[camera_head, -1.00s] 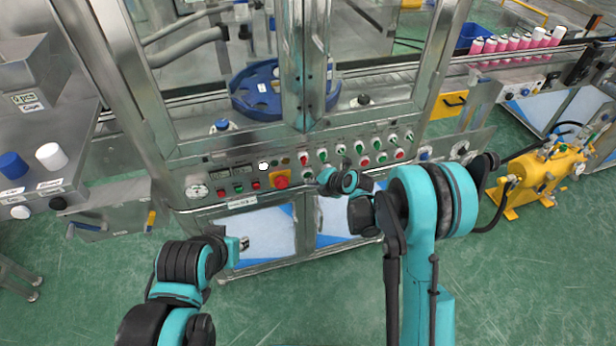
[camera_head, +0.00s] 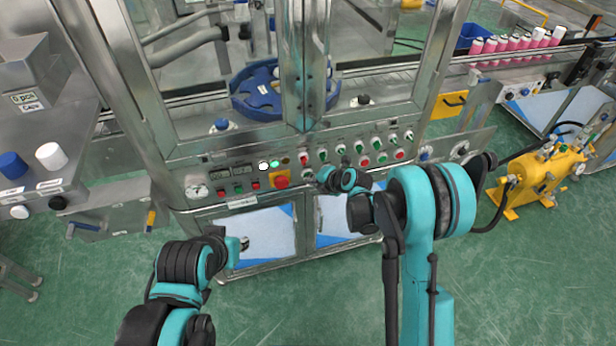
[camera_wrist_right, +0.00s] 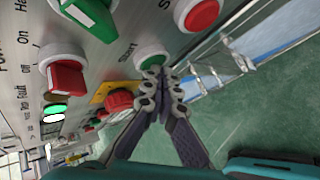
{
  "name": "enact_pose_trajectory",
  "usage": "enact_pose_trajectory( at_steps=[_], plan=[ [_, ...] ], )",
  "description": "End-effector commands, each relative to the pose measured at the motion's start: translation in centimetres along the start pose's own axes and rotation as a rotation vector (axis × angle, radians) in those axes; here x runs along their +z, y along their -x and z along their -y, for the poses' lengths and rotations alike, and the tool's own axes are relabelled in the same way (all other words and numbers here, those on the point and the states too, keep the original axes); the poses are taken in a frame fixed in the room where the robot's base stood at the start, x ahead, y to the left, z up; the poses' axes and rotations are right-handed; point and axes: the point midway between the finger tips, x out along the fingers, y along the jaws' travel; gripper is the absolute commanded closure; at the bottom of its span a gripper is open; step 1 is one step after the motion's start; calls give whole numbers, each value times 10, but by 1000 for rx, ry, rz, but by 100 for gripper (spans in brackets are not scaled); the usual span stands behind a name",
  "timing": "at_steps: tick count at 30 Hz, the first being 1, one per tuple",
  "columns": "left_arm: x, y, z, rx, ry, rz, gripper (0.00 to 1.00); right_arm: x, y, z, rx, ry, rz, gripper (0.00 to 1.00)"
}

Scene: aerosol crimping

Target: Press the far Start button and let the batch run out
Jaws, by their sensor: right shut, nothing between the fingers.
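In the right wrist view, a green button in a pale ring (camera_wrist_right: 151,56) sits on the steel panel with the word "Start" beside it. My right gripper (camera_wrist_right: 166,75) is shut and empty, its fingertips right at the lower edge of this button; I cannot tell whether it is pressed in. In the head view, my right gripper (camera_head: 322,177) is at the control panel (camera_head: 240,180), right of the red emergency stop (camera_head: 281,180). A green lamp (camera_head: 275,163) and a white lamp (camera_head: 263,166) are lit. My left gripper (camera_head: 243,243) is in front of the lower cabinet, too small to read.
Red and green selector knobs crowd the panel, with a red button (camera_wrist_right: 200,14) near my right fingertips. Glass doors with steel frames rise above. Pink cans (camera_head: 508,43) stand on the conveyor at right. A yellow pump unit (camera_head: 550,175) stands on the floor at right.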

Motion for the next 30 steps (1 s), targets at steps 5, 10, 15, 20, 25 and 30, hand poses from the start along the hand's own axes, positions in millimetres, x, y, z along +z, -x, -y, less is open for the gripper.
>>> enact_pose_trajectory(
  at_steps=[5, 10, 15, 20, 25, 30],
  plan=[
    [1, -2, 0, 0, 0, 0, 72, -2, 3, 3, 0, 0, 1, 100],
    [3, -4, 0, 0, 0, 0, 72, -6, 9, 8, 0, 0, 1, 100],
    [3, -4, 0, 0, 0, 0, 72, -8, 12, 9, 0, 0, 0, 100],
    [3, -4, 0, 0, 0, 0, 72, -8, 12, 8, 0, 0, 0, 100],
    [4, -5, 0, 0, 0, 0, 72, -10, 15, 11, 0, 0, 1, 100],
    [6, -8, 0, 0, 0, 0, 72, -18, 25, 19, 0, 0, 1, 100]
  ],
)
